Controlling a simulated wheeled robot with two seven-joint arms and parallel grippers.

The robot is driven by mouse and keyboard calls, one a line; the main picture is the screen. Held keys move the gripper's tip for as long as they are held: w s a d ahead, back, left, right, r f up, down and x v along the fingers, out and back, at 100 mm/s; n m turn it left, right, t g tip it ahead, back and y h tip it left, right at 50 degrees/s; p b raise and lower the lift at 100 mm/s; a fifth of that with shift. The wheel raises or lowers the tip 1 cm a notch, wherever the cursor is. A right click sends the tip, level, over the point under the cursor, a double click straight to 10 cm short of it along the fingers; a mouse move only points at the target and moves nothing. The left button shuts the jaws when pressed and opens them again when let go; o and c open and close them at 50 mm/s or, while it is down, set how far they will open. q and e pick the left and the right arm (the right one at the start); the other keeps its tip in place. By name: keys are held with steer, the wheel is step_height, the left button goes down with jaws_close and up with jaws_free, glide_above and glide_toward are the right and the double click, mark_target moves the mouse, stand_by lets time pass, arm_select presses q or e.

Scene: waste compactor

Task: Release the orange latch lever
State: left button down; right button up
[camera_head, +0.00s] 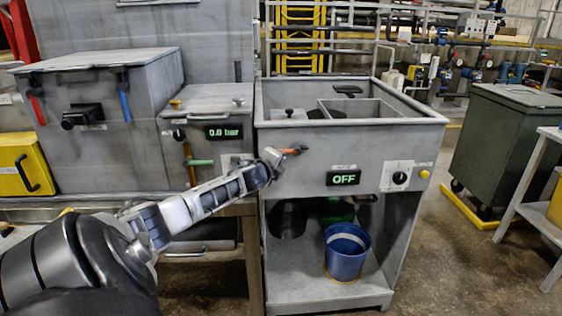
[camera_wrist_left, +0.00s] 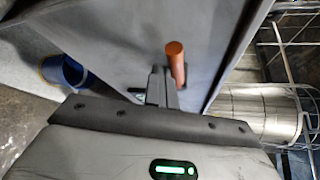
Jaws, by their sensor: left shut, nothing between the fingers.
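The orange lever (camera_head: 290,151) sticks out sideways near the upper left of the front of the grey cabinet with the OFF display. In the wrist view the orange lever (camera_wrist_left: 175,62) is a rounded bar just beyond and beside my fingertips. My left gripper (camera_head: 278,156) is at the lever's left end, and its wrist hides part of the lever's mount. In the wrist view my left gripper (camera_wrist_left: 158,76) is shut and empty, its fingers together. They look very close to the lever; I cannot tell if they touch. My right gripper is not in view.
A blue bucket (camera_head: 347,250) stands on the cabinet's lower shelf. A knob (camera_head: 399,178) sits right of the OFF display (camera_head: 343,178).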

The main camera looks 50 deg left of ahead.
arm_select(q)
steer(key=shift+a+r, duration=0.25)
steer(key=shift+r, duration=0.45)
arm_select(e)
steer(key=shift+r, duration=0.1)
arm_select(q)
step_height(320, 180, down, 4)
steer(key=f+b, duration=0.1)
steer(key=b, duration=0.2)
steer(key=s+d+r+p, duration=0.1)
steer(key=s+d+r, duration=0.4)
steer(key=d, duration=0.3)
steer(key=shift+d, duration=0.15)
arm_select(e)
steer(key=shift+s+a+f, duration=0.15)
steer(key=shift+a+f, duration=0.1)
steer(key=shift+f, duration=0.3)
arm_select(q)
steer(key=shift+s+f, duration=0.1)
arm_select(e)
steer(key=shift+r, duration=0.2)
